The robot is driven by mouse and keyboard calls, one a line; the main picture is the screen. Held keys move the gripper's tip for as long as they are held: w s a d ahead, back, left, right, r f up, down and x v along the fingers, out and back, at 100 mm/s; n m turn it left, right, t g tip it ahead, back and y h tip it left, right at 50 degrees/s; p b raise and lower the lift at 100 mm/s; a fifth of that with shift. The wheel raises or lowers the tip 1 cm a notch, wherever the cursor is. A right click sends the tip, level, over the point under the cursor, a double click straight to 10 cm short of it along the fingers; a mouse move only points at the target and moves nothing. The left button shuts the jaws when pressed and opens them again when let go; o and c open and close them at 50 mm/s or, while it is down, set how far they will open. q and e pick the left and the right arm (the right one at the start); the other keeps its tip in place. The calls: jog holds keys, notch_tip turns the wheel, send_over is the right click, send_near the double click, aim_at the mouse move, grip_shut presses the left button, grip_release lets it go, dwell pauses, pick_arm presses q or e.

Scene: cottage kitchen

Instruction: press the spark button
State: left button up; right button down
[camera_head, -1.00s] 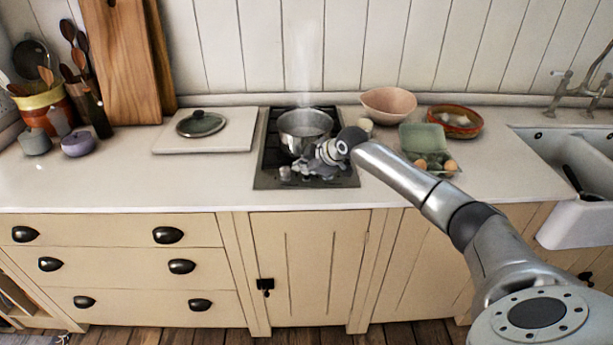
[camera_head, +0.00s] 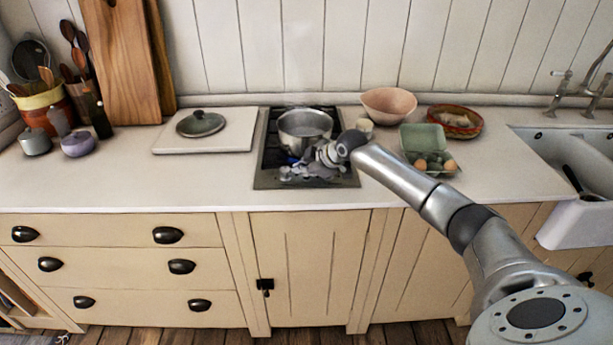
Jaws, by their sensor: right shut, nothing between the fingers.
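The hob (camera_head: 264,178) is a dark unit set into the counter, and a steel pot (camera_head: 306,125) stands on it. A small blue glow, like a flame, shows below the pot's left side. My right gripper (camera_head: 291,172) is shut and empty, low over the front strip of the hob, in front of the pot. I cannot make out the spark button; the gripper covers much of the front strip. Whether the fingertips touch anything there is too small to tell. My left gripper is not in view.
A pot lid (camera_head: 201,124) lies on a pale board (camera_head: 232,140) left of the hob. A pink bowl (camera_head: 388,104), an egg carton (camera_head: 424,140) with eggs and an orange dish (camera_head: 456,122) stand to the right. The counter's front is clear left of the hob.

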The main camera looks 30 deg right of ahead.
jog(key=shift+r+p, duration=0.4)
jog(key=shift+p, duration=0.05)
jog(key=shift+r, duration=0.1)
notch_tip(320, 180, up, 6)
jog(key=p, duration=0.5)
dwell(0.7)
